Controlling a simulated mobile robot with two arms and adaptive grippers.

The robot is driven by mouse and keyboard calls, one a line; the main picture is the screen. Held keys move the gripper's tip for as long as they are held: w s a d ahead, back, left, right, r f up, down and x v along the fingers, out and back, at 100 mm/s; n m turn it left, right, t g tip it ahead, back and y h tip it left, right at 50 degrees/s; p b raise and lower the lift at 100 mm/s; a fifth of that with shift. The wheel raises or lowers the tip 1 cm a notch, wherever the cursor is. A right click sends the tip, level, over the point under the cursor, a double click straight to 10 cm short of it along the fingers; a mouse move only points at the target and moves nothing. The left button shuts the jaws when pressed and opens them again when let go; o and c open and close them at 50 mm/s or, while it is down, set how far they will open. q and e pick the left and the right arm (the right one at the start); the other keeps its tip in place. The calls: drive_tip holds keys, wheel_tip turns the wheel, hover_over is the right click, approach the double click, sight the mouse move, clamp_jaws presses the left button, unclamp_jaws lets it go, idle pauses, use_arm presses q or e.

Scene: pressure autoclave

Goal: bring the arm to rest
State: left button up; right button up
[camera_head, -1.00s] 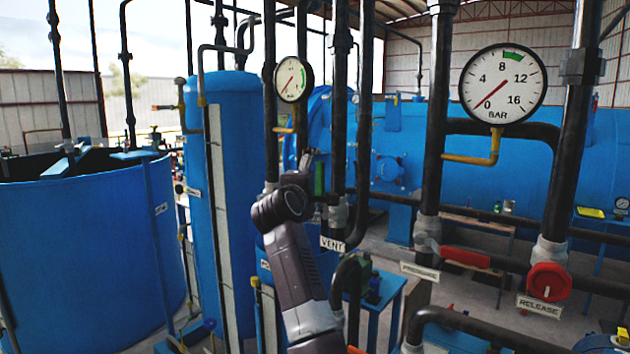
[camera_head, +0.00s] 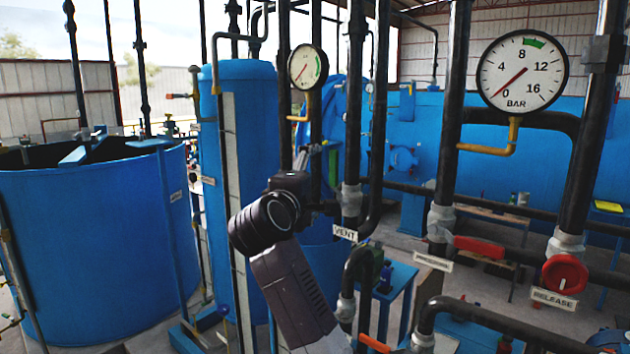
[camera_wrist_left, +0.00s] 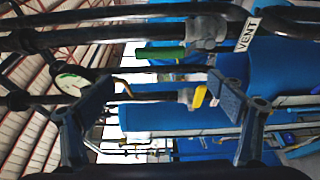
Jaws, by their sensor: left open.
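My left arm comes up from the bottom middle of the head view, left of the VENT label (camera_head: 344,232). My left gripper (camera_head: 310,165) is small there and partly hidden behind my wrist. In the left wrist view its two dark fingers (camera_wrist_left: 160,105) stand wide apart with nothing held between them. A green handle (camera_wrist_left: 160,53) and a yellow lever (camera_wrist_left: 199,96) show beyond the fingers. The VENT label also shows at the upper right of that view, turned sideways. My right gripper is in neither view.
Black vertical pipes (camera_head: 451,120) stand right of my arm. A large pressure gauge (camera_head: 522,70) reads near 0. A red lever (camera_head: 479,247) and a red round valve (camera_head: 565,273) above the RELEASE label are at right. Blue tanks (camera_head: 95,255) stand at left.

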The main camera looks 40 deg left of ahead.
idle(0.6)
